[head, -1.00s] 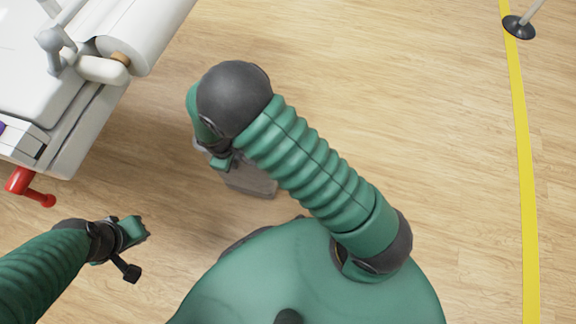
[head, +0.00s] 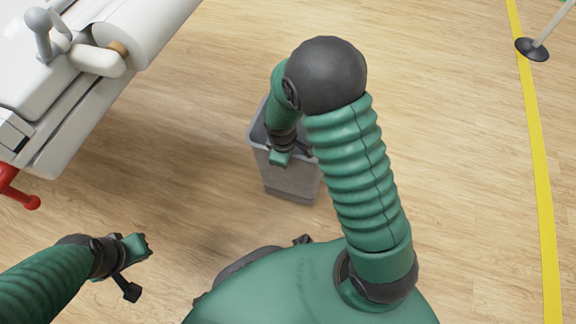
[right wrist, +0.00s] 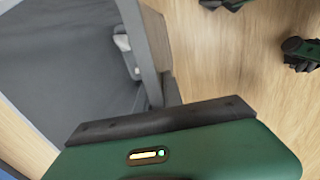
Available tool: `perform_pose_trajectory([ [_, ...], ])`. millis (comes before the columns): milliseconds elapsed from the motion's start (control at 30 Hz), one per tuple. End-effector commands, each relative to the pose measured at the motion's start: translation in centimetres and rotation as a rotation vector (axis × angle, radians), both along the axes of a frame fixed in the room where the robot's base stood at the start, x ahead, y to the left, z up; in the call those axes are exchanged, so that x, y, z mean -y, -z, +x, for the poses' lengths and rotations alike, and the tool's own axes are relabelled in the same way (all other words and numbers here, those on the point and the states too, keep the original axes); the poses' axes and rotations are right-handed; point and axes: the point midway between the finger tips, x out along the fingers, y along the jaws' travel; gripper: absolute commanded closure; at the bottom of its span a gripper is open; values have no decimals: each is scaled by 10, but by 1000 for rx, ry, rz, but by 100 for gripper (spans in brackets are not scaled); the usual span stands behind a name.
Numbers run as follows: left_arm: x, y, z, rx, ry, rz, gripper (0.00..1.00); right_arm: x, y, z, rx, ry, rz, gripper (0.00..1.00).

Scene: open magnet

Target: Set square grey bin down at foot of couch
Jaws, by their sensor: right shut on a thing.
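The square grey bin (head: 290,180) hangs or stands upright under my right arm in the head view, partly hidden by it. My right gripper (head: 292,155) is shut on the bin's near rim. In the right wrist view the bin's dark inside (right wrist: 70,60) fills the left, with small pale items in it. I cannot tell whether its base touches the floor. The white couch (head: 70,100), with a paper roll at its end, is at the upper left, with bare floor between it and the bin. My left gripper (head: 142,266) is open and empty at the lower left.
A red handle (head: 18,188) sticks out from the couch's side. A yellow floor line (head: 535,130) runs down the right, with a post on a round black base (head: 532,49) on it. The wooden floor (head: 440,110) between is clear.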

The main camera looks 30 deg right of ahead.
Motion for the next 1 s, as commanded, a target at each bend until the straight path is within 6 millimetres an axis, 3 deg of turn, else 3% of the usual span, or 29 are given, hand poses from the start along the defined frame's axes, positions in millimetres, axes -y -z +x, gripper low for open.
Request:
perform_pose_trajectory([
  [133, 0, 5, 0, 0, 0, 0, 100, 9, 1, -1, 3, 2, 0, 100],
  [467, 0, 38, 0, 0, 0, 0, 100, 8, 37, -1, 2, 0, -1, 100],
  [667, 0, 35, 0, 0, 0, 0, 100, 7, 36, -1, 0, -1, 0, 100],
  [700, 0, 35, 0, 0, 0, 0, 100, 7, 37, -2, -4, -1, -1, 87],
  [833, 0, 35, 0, 0, 0, 0, 100, 7, 37, -2, -3, -1, 0, 70],
  [1000, 0, 35, 0, 0, 0, 0, 100, 7, 36, -2, -2, 0, -1, 67],
])
